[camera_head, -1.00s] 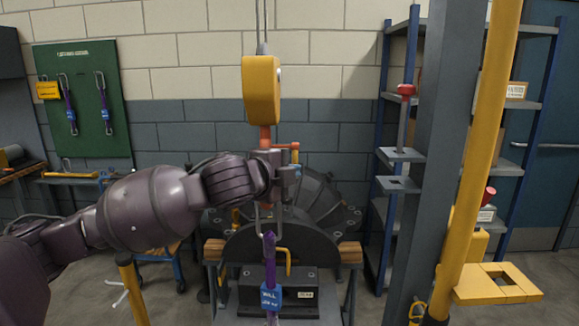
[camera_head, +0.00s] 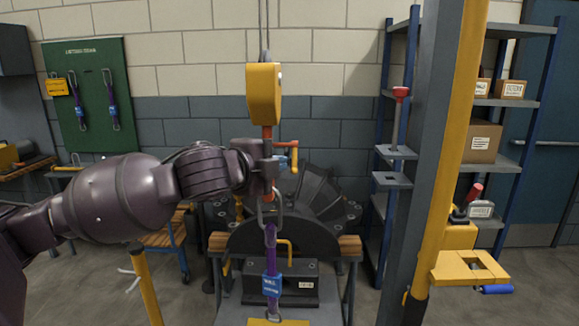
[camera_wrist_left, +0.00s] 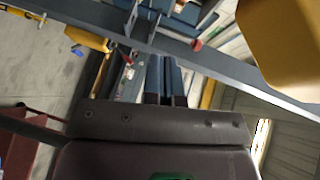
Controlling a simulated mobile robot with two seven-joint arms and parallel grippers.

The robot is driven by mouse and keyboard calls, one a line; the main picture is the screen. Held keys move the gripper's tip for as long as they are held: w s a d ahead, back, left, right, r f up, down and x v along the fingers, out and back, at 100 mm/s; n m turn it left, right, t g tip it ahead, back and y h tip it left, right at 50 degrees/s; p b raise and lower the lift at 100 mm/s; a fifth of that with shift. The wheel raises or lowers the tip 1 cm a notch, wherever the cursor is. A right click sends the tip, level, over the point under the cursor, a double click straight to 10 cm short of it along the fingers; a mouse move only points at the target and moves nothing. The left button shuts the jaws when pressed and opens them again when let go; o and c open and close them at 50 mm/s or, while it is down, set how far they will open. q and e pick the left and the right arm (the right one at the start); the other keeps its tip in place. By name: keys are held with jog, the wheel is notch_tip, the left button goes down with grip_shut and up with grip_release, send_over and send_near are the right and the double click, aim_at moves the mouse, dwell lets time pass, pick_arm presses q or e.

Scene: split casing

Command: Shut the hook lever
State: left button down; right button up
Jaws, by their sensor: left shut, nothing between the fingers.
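The yellow hoist block (camera_head: 264,93) hangs from cables in the middle of the head view, with an orange-red shank below it. An orange-red lever (camera_head: 293,155) sticks out to the right at the hook's height, its end bent down. My left gripper (camera_head: 280,166) is beside the shank, just below and left of the lever; I cannot tell whether it touches. Its fingers (camera_wrist_left: 166,80) are together and empty in the wrist view. The hook body is mostly hidden behind my gripper. A metal link (camera_head: 277,207) and a purple sling (camera_head: 271,245) with a blue tag hang below.
A dark round casing (camera_head: 315,240) stands on a bench under the hook. A grey and yellow post (camera_head: 445,170) and a blue shelf rack (camera_head: 387,150) stand to the right. A green board (camera_head: 90,98) with slings is on the left wall.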

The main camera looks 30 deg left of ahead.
pick_arm(q)
jog(key=v, duration=0.2)
jog(key=r+v, duration=0.1)
jog(key=v, duration=0.1)
pick_arm(e)
jog(key=shift+w+a+r, duration=0.15)
jog(key=shift+w+r, duration=0.1)
jog(key=shift+w, duration=0.1)
